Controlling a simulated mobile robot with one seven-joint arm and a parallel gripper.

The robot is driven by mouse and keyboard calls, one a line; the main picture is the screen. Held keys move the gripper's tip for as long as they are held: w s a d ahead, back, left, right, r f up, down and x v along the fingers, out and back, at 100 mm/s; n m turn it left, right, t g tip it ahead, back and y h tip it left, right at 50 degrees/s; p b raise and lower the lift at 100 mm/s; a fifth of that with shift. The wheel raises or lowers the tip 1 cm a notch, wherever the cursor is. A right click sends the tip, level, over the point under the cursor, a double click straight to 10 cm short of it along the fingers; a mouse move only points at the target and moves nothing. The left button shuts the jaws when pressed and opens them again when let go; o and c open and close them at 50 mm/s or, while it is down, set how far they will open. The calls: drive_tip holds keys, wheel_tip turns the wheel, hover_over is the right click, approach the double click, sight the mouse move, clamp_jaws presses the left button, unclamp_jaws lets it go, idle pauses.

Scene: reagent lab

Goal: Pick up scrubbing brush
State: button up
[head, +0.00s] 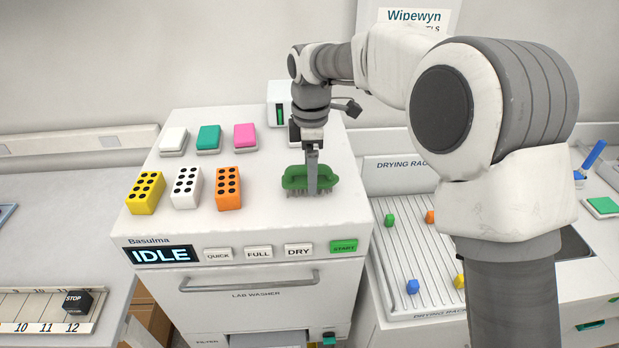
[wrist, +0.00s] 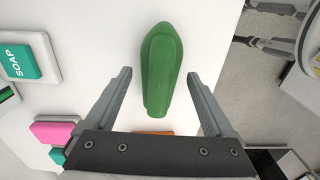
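The green scrubbing brush (head: 292,178) stands bristles down on top of the white lab washer, near its right side. In the wrist view the green brush (wrist: 162,55) points lengthwise away from me. My gripper (head: 312,188) points down at the brush, and one finger covers part of it in the head view. In the wrist view my gripper (wrist: 159,73) is open, with one finger on each side of the brush and a visible gap to both. The brush's bristles are hidden in the wrist view.
On the lab washer (head: 255,290) stand yellow (head: 146,192), white (head: 186,188) and orange (head: 228,188) blocks with holes, left of the brush. White, teal (head: 208,138) and pink (head: 245,136) pads lie behind them. A drying rack (head: 415,285) is at the right.

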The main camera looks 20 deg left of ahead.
clamp_jaws()
drive_tip(key=shift+r, duration=0.15)
drive_tip(key=shift+r, duration=0.5)
wheel_tip(320, 180, up, 3)
drive_tip(key=shift+b, duration=0.4)
drive_tip(key=s+d+r+b, duration=0.1)
drive_tip(key=s+d+r, duration=0.1)
drive_tip(key=d, duration=0.3)
drive_tip(key=s+d+r+b, duration=0.1)
drive_tip(key=s+d+r, duration=0.2)
drive_tip(key=d+r, duration=0.1)
drive_tip(key=shift+d+r+b, duration=0.35)
drive_tip(key=shift+d+r, duration=0.05)
drive_tip(key=shift+d, duration=0.35)
